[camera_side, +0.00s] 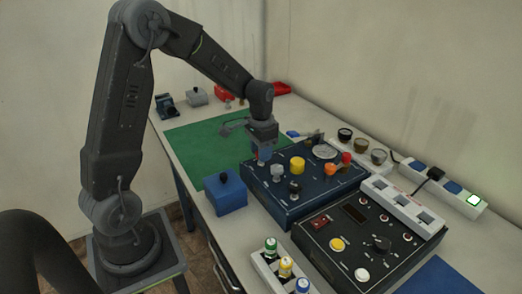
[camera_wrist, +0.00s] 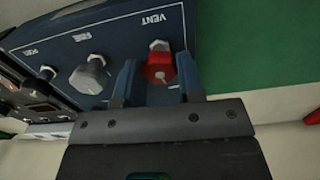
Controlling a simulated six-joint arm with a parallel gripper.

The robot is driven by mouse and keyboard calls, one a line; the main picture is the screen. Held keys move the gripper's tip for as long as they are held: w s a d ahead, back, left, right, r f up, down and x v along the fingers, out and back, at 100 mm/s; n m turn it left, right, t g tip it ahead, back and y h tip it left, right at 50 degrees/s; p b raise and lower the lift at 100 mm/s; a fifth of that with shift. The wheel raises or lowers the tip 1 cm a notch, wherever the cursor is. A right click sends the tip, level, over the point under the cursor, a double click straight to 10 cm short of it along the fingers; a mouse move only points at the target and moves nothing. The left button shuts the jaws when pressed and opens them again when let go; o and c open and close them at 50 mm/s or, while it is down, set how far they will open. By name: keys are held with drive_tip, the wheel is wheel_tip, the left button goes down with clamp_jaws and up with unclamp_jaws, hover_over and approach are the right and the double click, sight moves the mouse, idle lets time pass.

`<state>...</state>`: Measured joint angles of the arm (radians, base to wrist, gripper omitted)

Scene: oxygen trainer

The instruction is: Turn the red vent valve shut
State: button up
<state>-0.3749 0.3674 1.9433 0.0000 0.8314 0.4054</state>
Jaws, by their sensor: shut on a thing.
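The red vent valve (camera_wrist: 160,68) is on the blue panel (camera_wrist: 110,42), beside the white word VENT. It has a white pointer line on its face. My gripper (camera_wrist: 158,80) has its two blue fingers on either side of the valve and is shut on it. In the side view my gripper (camera_side: 264,153) reaches down to the left far corner of the blue panel (camera_side: 328,190), and the valve is hidden behind the fingers there.
A grey knob (camera_wrist: 90,76) sits beside the valve. A yellow knob (camera_side: 297,165) and other knobs stand on the same panel. A blue box (camera_side: 226,195) stands close by on the left. A black panel (camera_side: 345,262) lies in front. The green mat (camera_side: 200,150) is mostly clear.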

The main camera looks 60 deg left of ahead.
drive_tip(key=shift+m, duration=1.2)
drive_tip(key=o, duration=0.9)
wheel_tip(320, 180, up, 14)
drive_tip(key=shift+f, duration=0.1)
drive_tip(key=s+d+n+t, duration=0.1)
drive_tip(key=s+d+t, duration=0.1)
drive_tip(key=s+d, duration=0.3)
drive_tip(key=s+d+n+t, duration=0.1)
drive_tip(key=s+d, duration=0.4)
drive_tip(key=s, duration=0.2)
drive_tip(key=s+d+r+t, duration=0.1)
drive_tip(key=s+d+t, duration=0.1)
drive_tip(key=s+d, duration=0.3)
drive_tip(key=shift+s+r+n+t, duration=0.1)
drive_tip(key=shift+s+n+t, duration=0.25)
drive_tip(key=shift+s, duration=0.35)
